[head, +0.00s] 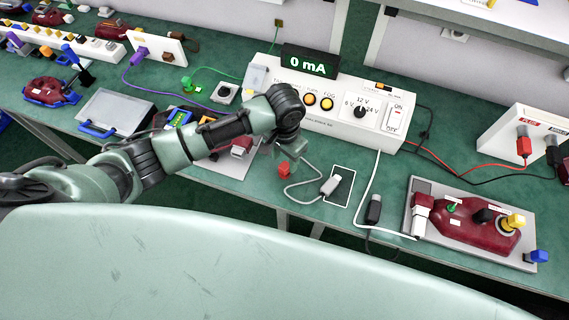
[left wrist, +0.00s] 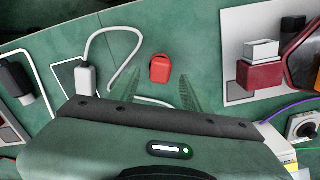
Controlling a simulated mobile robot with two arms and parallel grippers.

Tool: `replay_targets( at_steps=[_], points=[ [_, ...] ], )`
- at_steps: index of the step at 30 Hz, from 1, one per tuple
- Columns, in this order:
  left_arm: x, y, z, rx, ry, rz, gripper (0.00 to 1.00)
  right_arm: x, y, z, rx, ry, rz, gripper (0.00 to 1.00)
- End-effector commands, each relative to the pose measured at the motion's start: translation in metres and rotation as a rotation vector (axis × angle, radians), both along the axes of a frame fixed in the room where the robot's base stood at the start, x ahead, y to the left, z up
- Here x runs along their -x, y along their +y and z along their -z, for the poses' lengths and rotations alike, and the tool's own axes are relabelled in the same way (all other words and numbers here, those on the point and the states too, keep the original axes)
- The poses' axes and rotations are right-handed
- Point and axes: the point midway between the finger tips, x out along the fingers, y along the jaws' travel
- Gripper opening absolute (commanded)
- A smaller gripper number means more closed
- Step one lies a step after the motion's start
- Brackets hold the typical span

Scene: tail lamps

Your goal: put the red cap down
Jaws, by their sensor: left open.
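The red cap (head: 284,170) is small and blocky. It appears to rest on the green bench top, close beside my left gripper (head: 297,182). In the left wrist view the red cap (left wrist: 160,69) shows between and just beyond the tips of my left gripper (left wrist: 162,90). The fingers are spread, with a gap on both sides of the cap, and hold nothing. My right gripper is not in view.
Behind stands the white meter box (head: 335,105) with knobs. A tail lamp (head: 465,218) on a grey board is at right. Another grey board (left wrist: 250,90) lies near the cap.

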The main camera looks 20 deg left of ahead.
Motion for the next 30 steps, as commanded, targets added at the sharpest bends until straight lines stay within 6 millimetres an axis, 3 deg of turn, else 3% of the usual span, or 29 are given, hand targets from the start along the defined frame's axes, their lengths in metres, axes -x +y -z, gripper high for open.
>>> replay_targets(
  at_steps=[6, 12, 30],
  points=[
    [-0.001, 0.0, -0.046, 0.001, -0.004, 0.001, 0.48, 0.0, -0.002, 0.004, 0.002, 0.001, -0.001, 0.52],
    [0.0, 0.0, -0.071, 0.0, -0.001, -0.001, 0.48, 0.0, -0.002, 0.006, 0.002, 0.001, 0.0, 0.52],
    [0.0, 0.0, -0.077, 0.0, 0.001, -0.001, 0.48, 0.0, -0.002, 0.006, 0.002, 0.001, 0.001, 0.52]
  ],
)
